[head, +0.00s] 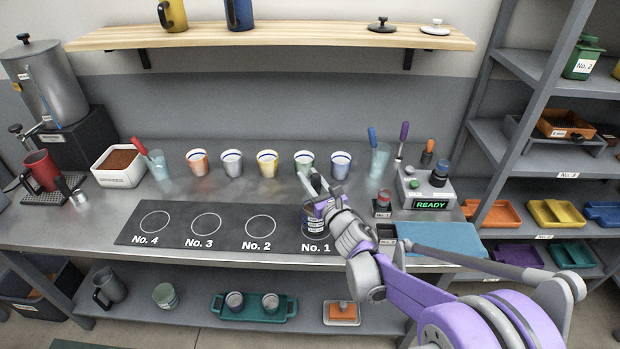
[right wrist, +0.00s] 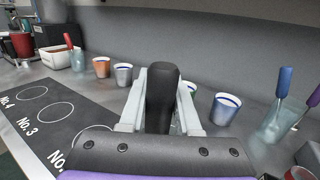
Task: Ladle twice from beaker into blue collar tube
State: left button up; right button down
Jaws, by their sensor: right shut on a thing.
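No ladle or blue-collared tube can be made out. Two clear glasses could pass for a beaker: the left glass (head: 158,167) holds a red-handled tool (head: 139,146), the right glass (head: 379,163) a blue-handled one (head: 372,138). The right glass also shows in the right wrist view (right wrist: 272,131). My right gripper (head: 318,190) is over the front of the counter near the No. 1 spot. It is shut on a black handle (right wrist: 162,92). A dark labelled container (head: 314,226) stands below it at No. 1, partly hidden; whether the handle belongs to it is unclear. My left gripper is out of view.
Several banded cups, such as the orange one (head: 198,161), stand in a row behind the black mat (head: 180,236). A READY box (head: 428,190) and a blue cloth (head: 440,239) are at right. Spots No. 2 to No. 4 are bare. A wooden shelf (head: 270,36) hangs above.

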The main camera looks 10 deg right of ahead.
pick_arm(q)
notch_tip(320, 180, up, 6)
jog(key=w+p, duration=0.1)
jog(key=p, duration=0.4)
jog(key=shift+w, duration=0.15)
pick_arm(e)
notch_tip(320, 180, up, 8)
jog(key=shift+f, duration=0.15)
dwell(0.5)
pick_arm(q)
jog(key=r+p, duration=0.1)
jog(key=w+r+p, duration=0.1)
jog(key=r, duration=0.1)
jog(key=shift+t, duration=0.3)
pick_arm(e)
notch_tip(320, 180, up, 4)
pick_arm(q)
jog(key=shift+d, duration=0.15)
